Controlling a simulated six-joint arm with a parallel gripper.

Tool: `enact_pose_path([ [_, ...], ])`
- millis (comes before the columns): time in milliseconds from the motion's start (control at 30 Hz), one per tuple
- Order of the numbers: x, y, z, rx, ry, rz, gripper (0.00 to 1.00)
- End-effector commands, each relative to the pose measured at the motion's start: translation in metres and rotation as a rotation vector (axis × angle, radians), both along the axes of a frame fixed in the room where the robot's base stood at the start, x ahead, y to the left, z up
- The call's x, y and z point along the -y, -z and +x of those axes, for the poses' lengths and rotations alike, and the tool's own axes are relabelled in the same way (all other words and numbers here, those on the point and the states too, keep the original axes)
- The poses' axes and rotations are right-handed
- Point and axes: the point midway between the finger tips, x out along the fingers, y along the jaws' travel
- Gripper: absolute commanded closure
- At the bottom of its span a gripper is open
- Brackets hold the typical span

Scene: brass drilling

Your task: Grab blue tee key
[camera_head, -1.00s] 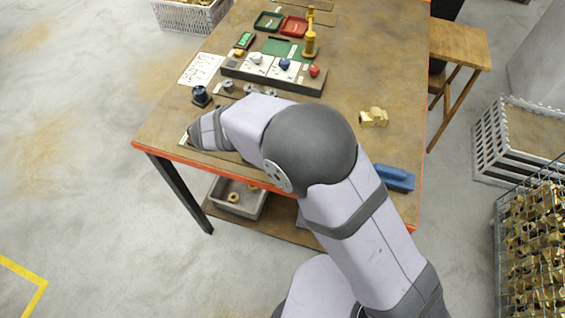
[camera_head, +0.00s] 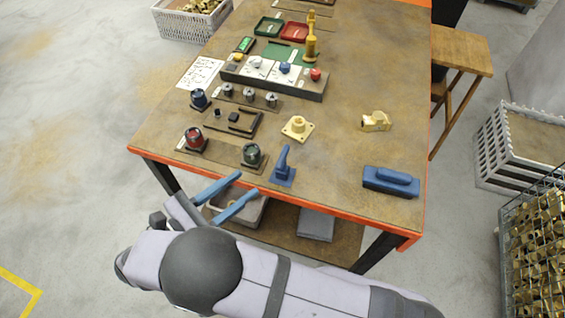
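My gripper (camera_head: 248,183) is at the table's front edge, its two long blue fingers apart with nothing between them. A small blue knob-shaped piece (camera_head: 284,68) sits on a white plate of the long panel at the back, between a white knob (camera_head: 257,60) and a red knob (camera_head: 315,74). Another blue piece, an upright handle on a square base (camera_head: 283,165), stands near the front edge, right of the fingertips and apart from them. I cannot tell for certain which blue piece is the tee key.
On the table (camera_head: 345,155) are a dark green-topped knob (camera_head: 252,154), a red-topped knob (camera_head: 195,138), a flanged brass part (camera_head: 298,127), a brass fitting (camera_head: 376,121) and a blue block with a handle (camera_head: 391,180). The right middle of the tabletop is mostly clear.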

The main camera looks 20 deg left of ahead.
Motion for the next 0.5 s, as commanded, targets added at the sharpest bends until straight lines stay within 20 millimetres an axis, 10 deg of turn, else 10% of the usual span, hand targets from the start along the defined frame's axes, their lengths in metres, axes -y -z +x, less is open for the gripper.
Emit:
enact_pose_path([
  [500, 0.055, 0.007, 0.063, 0.018, -0.015, -0.170, 0.65],
])
